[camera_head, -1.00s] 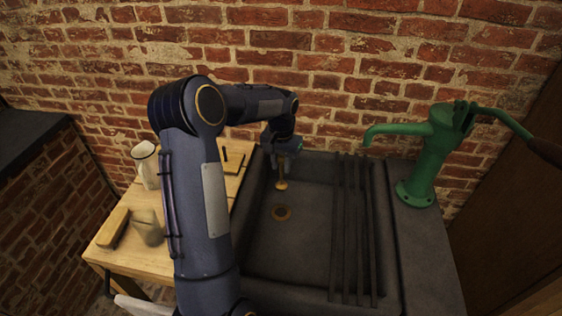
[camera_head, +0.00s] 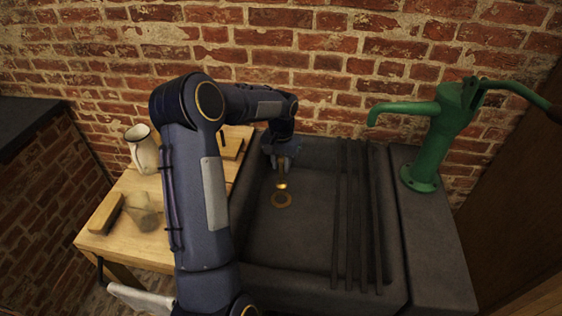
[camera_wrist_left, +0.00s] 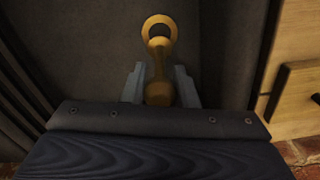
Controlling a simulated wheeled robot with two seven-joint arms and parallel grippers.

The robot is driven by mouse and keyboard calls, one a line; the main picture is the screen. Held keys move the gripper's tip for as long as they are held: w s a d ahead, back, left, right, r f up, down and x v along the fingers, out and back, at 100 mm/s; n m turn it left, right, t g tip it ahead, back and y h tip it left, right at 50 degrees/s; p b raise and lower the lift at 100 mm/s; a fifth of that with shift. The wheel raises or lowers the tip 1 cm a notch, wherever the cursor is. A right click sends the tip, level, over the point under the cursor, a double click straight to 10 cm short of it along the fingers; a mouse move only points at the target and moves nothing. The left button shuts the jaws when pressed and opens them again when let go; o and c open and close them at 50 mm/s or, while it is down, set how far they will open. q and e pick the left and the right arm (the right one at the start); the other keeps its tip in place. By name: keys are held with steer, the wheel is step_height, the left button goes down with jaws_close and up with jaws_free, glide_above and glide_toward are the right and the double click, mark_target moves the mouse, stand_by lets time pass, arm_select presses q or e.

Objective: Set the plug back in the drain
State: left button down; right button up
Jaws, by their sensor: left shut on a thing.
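My left gripper (camera_head: 283,164) is shut on the brass plug (camera_head: 282,179) and holds it upright inside the dark stone sink (camera_head: 310,238). The plug hangs just above the brass drain ring (camera_head: 281,200), apart from it as far as I can tell. In the left wrist view the plug (camera_wrist_left: 159,65) sits between the two grey fingers (camera_wrist_left: 158,88), and the drain ring (camera_wrist_left: 160,27) shows past its far end. My right gripper is not in view.
Dark bars (camera_head: 358,220) lie across the right part of the sink. A green hand pump (camera_head: 432,145) stands on the right ledge. On the wooden table (camera_head: 110,238) at left are a white enamel jug (camera_head: 145,152), a glass jar (camera_head: 143,212) and a wooden block (camera_head: 105,213).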

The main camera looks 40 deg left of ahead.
mark_target(281, 184)
arm_select(q)
steer(key=shift+f+b, duration=2)
steer(key=shift+f, duration=1.15)
steer(key=c, duration=1.1)
jaws_free()
steer(key=shift+o, duration=0.2)
